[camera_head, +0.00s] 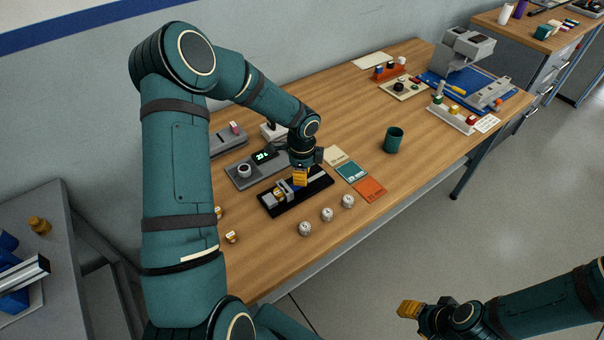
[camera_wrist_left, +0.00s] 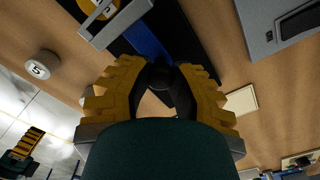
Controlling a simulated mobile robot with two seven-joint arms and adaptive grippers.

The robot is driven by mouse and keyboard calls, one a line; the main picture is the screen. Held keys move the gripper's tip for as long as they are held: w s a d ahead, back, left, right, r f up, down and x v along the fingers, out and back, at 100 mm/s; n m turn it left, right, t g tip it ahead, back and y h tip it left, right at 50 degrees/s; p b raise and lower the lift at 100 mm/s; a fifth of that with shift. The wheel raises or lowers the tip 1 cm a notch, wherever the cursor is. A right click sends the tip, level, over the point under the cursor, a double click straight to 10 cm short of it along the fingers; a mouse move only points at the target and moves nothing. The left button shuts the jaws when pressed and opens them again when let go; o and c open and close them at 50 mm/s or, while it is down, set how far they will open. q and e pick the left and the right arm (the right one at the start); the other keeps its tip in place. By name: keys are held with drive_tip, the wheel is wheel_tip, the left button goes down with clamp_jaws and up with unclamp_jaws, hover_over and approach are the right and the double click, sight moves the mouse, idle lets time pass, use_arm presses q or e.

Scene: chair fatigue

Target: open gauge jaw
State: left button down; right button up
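The gauge is a black base (camera_head: 268,206) with a blue slide and grey metal jaw parts, near the front of the table. In the left wrist view its blue slide (camera_wrist_left: 146,36) and grey jaw (camera_wrist_left: 115,24) show at the top. My left gripper (camera_head: 300,178) points down over the gauge's right part. Its yellow fingers (camera_wrist_left: 160,72) stand apart on either side of a dark round knob (camera_wrist_left: 160,76); I cannot tell whether they touch it. My right gripper (camera_head: 408,309) hangs off the table at lower right; its finger gap is unclear.
Several white round pieces (camera_head: 327,214) lie in front of the gauge. A grey unit with a lit display (camera_head: 264,155) stands behind it. Coloured cards (camera_head: 352,171) lie to its right, then a green cup (camera_head: 393,140). Brass pieces (camera_head: 232,237) are at left.

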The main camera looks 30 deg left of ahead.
use_arm(q)
drive_tip(key=shift+w+d, duration=0.35)
drive_tip(key=shift+w, duration=0.5)
drive_tip(key=shift+w+d, duration=0.3)
drive_tip(key=shift+w, duration=0.5)
drive_tip(key=c, duration=0.8)
unclamp_jaws()
drive_tip(key=shift+w, duration=0.1)
drive_tip(key=shift+o, duration=0.2)
wheel_tip(320, 180, up, 12)
